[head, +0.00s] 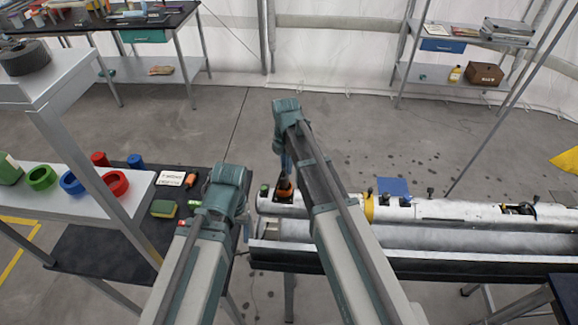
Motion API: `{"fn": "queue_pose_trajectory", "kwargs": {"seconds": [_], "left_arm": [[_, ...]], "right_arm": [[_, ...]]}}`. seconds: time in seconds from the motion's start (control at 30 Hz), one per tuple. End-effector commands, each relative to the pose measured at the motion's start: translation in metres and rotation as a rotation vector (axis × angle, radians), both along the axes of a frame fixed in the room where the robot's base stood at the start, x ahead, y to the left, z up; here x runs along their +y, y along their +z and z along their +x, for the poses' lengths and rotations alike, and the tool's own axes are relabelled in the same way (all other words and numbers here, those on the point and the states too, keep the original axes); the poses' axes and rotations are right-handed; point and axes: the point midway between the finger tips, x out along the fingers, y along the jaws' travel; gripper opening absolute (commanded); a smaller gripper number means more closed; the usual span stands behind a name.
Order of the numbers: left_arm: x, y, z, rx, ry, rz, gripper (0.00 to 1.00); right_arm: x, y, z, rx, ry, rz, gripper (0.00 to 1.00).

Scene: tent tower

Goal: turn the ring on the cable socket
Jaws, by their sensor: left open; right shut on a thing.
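A long silver cylinder (440,210) lies across the right half of the head view on a dark-edged trough. Near its left end stands a small dark and orange fitting (284,189), which looks like the cable socket with its ring. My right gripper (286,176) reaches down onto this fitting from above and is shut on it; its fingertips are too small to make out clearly. My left gripper (246,228) is open and hangs just left of the cylinder's end, apart from the fitting, partly hidden by its own wrist.
A yellow band (368,207) and a blue panel (394,187) are further right along the cylinder. At left, a shelf (75,212) holds coloured rings, and a dark table (105,255) holds a sponge (163,209). The floor behind is clear.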

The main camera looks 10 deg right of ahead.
Motion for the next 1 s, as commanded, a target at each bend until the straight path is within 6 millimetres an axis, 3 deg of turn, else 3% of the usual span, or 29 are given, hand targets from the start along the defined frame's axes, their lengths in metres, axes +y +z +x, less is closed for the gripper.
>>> {"fn": "queue_pose_trajectory", "kwargs": {"seconds": [0.63, 0.67, 0.8, 1.0], "left_arm": [[0.0, 0.0, 0.0, 0.0, 0.0, 0.0, 0.71], [0.0, 0.0, 0.0, 0.0, 0.0, 0.0, 0.71], [0.0, 0.0, 0.0, 0.0, 0.0, 0.0, 0.71], [0.0, 0.0, 0.0, 0.0, 0.0, 0.0, 0.71]], "right_arm": [[0.0031, 0.0, 0.001, 0.0, 0.043, 0.001, 0.0], [0.0031, 0.0, 0.001, 0.0, 0.043, 0.001, 0.24], [0.0029, 0.0, 0.0008, -0.001, 0.042, 0.0, 0.48], [0.0026, 0.0, 0.0007, 0.0, 0.042, 0.0, 0.48]]}}
